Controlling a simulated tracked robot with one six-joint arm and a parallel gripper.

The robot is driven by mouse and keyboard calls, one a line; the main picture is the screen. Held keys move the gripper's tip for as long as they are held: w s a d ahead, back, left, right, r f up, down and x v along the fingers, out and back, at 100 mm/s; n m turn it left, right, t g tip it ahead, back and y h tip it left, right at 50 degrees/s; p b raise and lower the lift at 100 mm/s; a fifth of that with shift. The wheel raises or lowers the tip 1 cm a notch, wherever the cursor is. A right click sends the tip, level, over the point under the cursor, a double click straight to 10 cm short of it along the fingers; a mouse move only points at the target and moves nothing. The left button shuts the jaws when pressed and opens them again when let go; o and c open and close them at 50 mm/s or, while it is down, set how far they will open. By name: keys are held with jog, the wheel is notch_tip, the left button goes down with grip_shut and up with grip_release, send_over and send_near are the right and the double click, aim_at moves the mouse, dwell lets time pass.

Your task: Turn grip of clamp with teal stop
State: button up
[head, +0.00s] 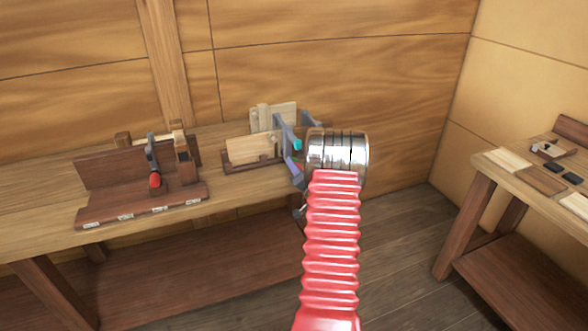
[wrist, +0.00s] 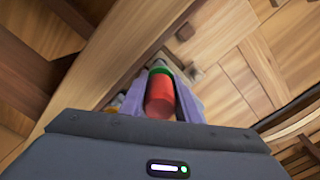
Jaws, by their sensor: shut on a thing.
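The clamp (head: 283,130) with a teal stop (head: 297,145) stands at the right end of the workbench, its grey bar beside pale boards. In the wrist view its red grip (wrist: 160,98) has a green band at its far end. My gripper (wrist: 162,88) has its purple fingers on both sides of the red grip, shut on it. In the head view, a purple finger of my gripper (head: 292,165) shows just below the teal stop. My chrome wrist hides part of the clamp, and the grip is not clear there.
A second clamp (head: 152,155) with a red grip stands on a dark wooden jig at the left of the workbench (head: 40,200). Another bench (head: 500,173) at the right carries small wooden pieces and dark blocks. Floor shows between the benches. A plank wall rises behind.

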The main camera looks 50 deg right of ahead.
jog(key=n, duration=1.1)
jog(key=shift+w+n, duration=0.1)
jog(key=shift+n, duration=0.2)
jog(key=n, duration=0.3)
jog(key=shift+n, duration=0.4)
jog(key=n, duration=0.7)
jog(key=shift+a, duration=0.1)
jog(key=n, duration=0.7)
jog(key=o, duration=1)
